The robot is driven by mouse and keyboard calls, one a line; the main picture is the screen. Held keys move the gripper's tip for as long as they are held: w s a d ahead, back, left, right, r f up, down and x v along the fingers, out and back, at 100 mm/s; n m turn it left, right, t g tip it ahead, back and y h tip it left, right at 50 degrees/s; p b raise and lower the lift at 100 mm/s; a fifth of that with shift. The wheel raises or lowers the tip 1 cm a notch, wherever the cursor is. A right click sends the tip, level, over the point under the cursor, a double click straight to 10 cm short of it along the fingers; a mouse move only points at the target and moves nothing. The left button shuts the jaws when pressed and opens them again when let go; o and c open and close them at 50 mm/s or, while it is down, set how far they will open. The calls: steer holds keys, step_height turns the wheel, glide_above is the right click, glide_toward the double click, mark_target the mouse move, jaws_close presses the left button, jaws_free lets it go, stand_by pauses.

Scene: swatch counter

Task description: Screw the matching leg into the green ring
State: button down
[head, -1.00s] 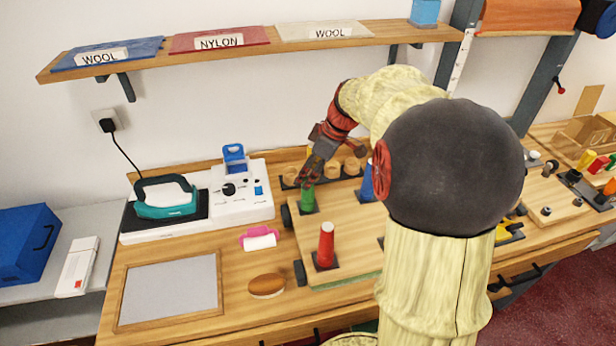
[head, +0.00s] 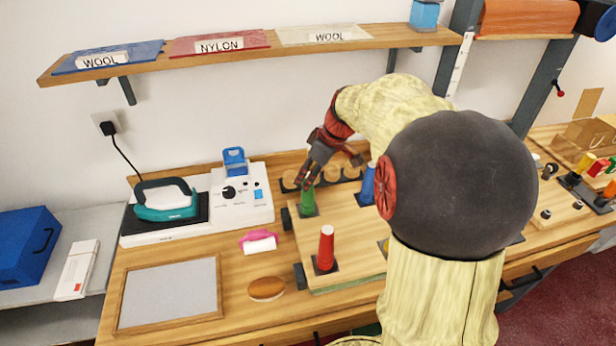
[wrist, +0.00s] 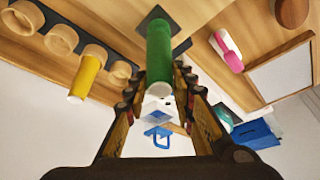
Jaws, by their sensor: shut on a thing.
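A green leg (head: 308,202) stands upright on a dark square plate on the wooden board (head: 345,225). My gripper (head: 308,182) comes down from above and is shut on the leg's upper part. In the wrist view the green leg (wrist: 160,50) lies between my two fingers (wrist: 158,80), its pale end towards the camera and a dark plate at its far end. I cannot make out a separate green ring; the leg's foot hides any ring there. A red leg (head: 326,245) and a blue leg (head: 367,186) stand on similar plates.
A rack with round wooden cups (wrist: 62,40) is behind the board; a yellow leg (wrist: 85,78) shows there. An iron (head: 166,200) and control box stand left. A pink roller (head: 258,241), brown oval block (head: 266,288) and framed panel (head: 170,293) lie on the counter.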

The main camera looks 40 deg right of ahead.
steer(key=m+p, duration=0.1)
steer(key=m, duration=0.1)
steer(key=m+h, duration=0.1)
steer(key=m, duration=0.1)
steer(key=shift+a+r+h+p, duration=0.1)
steer(key=shift+r+h+p, duration=0.05)
steer(key=shift+h+p, duration=0.2)
steer(key=m+p, duration=0.2)
steer(key=m+h+p, duration=0.1)
steer(key=m+p, duration=0.1)
steer(key=shift+m+h, duration=0.25)
steer(key=shift+m, duration=0.05)
steer(key=shift+m+h+p, duration=0.4)
steer(key=shift+m+p, duration=0.1)
steer(key=shift+m, duration=0.4)
steer(key=shift+f+m+g+h+b, duration=0.3)
steer(key=shift+m+b, duration=0.3)
steer(key=shift+m, duration=0.3)
steer(key=shift+r+m, duration=0.1)
steer(key=shift+m, duration=0.2)
steer(key=c, duration=1.7)
jaws_free()
steer(key=shift+c, duration=0.2)
